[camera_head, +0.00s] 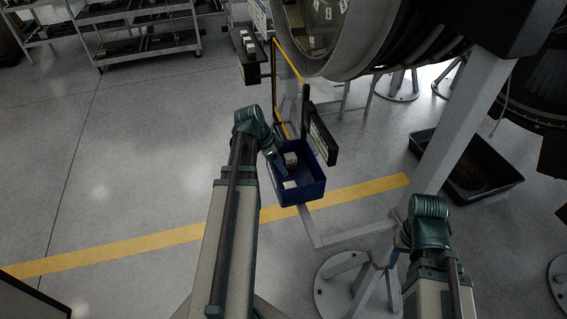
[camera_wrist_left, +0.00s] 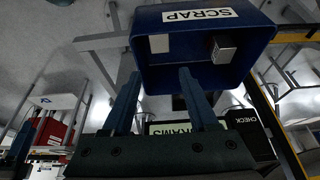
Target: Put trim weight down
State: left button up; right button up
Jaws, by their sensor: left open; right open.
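A blue bin (camera_head: 310,190) stands at the end of my left arm; the left wrist view shows its SCRAP label and open inside (camera_wrist_left: 262,38). A grey metal block (camera_head: 291,158) lies in the bin and also shows in the left wrist view (camera_wrist_left: 222,50). A small pale block (camera_head: 289,185) lies apart from it, also seen in the left wrist view (camera_wrist_left: 159,43). I cannot tell which block is the trim weight. My left gripper (camera_wrist_left: 160,88) is open and empty at the bin's edge, its fingers apart. My right gripper (camera_head: 394,258) is mostly hidden beside its wrist.
A dark panel (camera_head: 322,138) is beside the bin; the left wrist view shows its GRAMS display (camera_wrist_left: 172,128). A yellow-framed board (camera_head: 287,88) stands behind. A black tray (camera_head: 490,185) lies right of a grey post (camera_head: 455,130). Floor at left is clear.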

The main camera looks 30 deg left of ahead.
pick_arm(q)
jog(key=s+d+n+g+y, duration=0.1)
jog(key=s+d, duration=0.2)
jog(key=d, duration=0.8)
jog(key=s+d+f+n+g+y, duration=0.1)
jog(key=s+d, duration=0.3)
jog(key=d, duration=0.6)
jog(key=s+d+n+g+y, duration=0.1)
jog(key=s+d, duration=0.3)
jog(key=d, duration=0.7)
jog(key=shift+d+f+n+g+y, duration=0.3)
jog(key=shift+n+y, duration=0.4)
notch_tip(320, 180, down, 4)
jog(key=b, duration=0.4)
jog(key=shift+r, duration=0.1)
